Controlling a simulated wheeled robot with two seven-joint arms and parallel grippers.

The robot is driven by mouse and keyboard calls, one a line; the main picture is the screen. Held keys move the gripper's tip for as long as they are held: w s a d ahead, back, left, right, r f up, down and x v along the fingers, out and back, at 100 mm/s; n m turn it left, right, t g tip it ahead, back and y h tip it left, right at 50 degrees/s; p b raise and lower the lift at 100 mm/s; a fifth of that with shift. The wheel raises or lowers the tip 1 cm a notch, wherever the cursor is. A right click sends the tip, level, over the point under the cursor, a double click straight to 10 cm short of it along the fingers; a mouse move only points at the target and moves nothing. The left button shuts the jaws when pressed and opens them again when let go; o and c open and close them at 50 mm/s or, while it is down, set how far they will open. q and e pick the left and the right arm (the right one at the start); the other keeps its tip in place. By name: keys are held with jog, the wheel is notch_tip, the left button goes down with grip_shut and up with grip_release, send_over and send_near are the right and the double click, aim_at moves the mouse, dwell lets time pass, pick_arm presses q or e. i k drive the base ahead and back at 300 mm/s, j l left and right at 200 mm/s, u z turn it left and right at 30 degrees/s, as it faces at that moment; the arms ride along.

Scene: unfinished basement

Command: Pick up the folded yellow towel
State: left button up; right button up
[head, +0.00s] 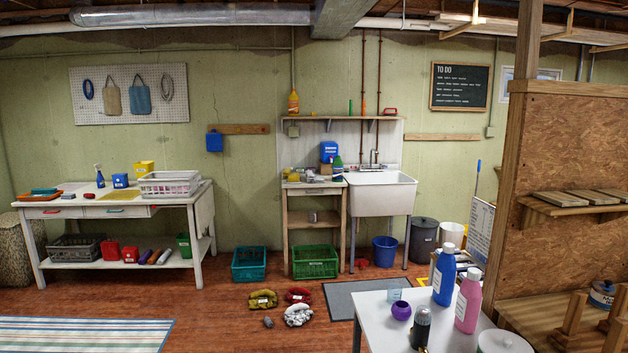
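A flat yellow piece (122,195), which looks like the folded yellow towel, lies on top of the white table (180,212) at the left. Neither of my grippers shows in the head view.
Red-brown floor is open before the white table, with a striped rug (85,335) at the front left. Several yarn-like bundles (262,299) lie mid-floor. A nearer white table (372,310) with bottles stands at the right, beside a wooden partition (570,170).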

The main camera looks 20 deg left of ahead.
aim_at(287, 173)
jog(key=j+u, duration=0.1)
jog(key=j, duration=0.2)
jog(key=i+j, duration=0.15)
jog(key=i+j+u, duration=0.25)
jog(key=i+j, duration=0.25)
jog(key=i+j+u, duration=0.2)
jog(key=i+j, duration=0.25)
jog(key=i+j+u, duration=0.25)
jog(key=i, duration=0.45)
jog(key=i+z, duration=0.15)
jog(key=i, duration=0.3)
jog(key=i+j+z, duration=0.15)
jog(key=i, duration=0.3)
jog(key=i+j+z, duration=0.1)
jog(key=i, duration=0.35)
jog(key=i+j+z, duration=0.15)
jog(key=i, duration=0.3)
jog(key=i+l+z, duration=0.2)
jog(key=i+z, duration=0.15)
jog(key=i, duration=0.15)
jog(key=i+z, duration=0.4)
jog(key=i+j+z, duration=0.1)
jog(key=i+z, duration=0.25)
jog(key=i, duration=0.2)
jog(key=i+u, duration=0.3)
jog(key=i, duration=0.15)
jog(key=i+l+u, duration=0.15)
jog(key=i+u, duration=0.15)
jog(key=i+l+u, duration=0.25)
jog(key=i, duration=0.25)
